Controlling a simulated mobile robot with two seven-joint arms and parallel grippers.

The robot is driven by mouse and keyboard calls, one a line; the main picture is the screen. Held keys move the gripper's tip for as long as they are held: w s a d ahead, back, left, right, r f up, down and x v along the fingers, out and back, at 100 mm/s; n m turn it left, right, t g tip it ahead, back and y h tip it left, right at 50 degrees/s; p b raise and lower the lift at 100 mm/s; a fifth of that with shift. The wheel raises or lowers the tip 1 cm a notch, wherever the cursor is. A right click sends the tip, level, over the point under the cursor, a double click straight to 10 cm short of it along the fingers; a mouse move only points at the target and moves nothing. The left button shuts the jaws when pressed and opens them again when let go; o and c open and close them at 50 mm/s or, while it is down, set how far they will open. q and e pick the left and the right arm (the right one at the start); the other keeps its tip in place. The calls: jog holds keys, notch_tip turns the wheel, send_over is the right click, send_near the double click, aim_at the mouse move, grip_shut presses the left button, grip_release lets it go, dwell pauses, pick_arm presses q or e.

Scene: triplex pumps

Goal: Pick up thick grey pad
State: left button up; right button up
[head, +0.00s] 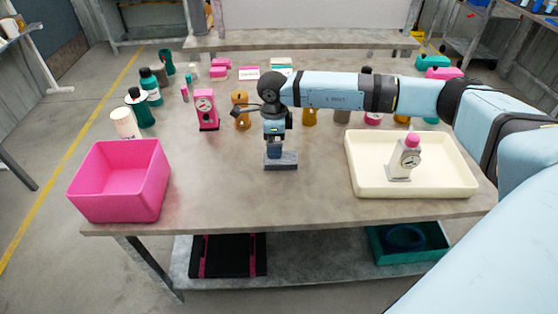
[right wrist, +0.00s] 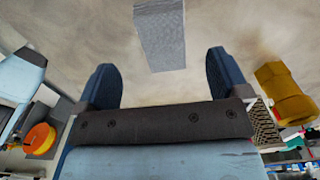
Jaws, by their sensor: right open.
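The thick grey pad (head: 283,164) lies flat on the table near the middle in the head view. In the right wrist view the pad (right wrist: 160,38) is a grey block at the top centre, its near end level with the gap between my fingers. My right gripper (head: 274,150) points down, directly over or just behind the pad, and partly hides it. I cannot tell if the fingers touch the pad. My left gripper is not in view.
A pink bin (head: 120,185) stands at the table's left. A cream tray (head: 440,186) at the right holds a white pump-like thing with a pink top (head: 404,160). Bottles, a pink dispenser (head: 206,110) and amber pieces (head: 241,112) stand behind. The front middle of the table is clear.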

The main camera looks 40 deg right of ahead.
jog(key=shift+w+f, duration=0.15)
jog(key=shift+f, duration=3.2)
jog(key=c, duration=1)
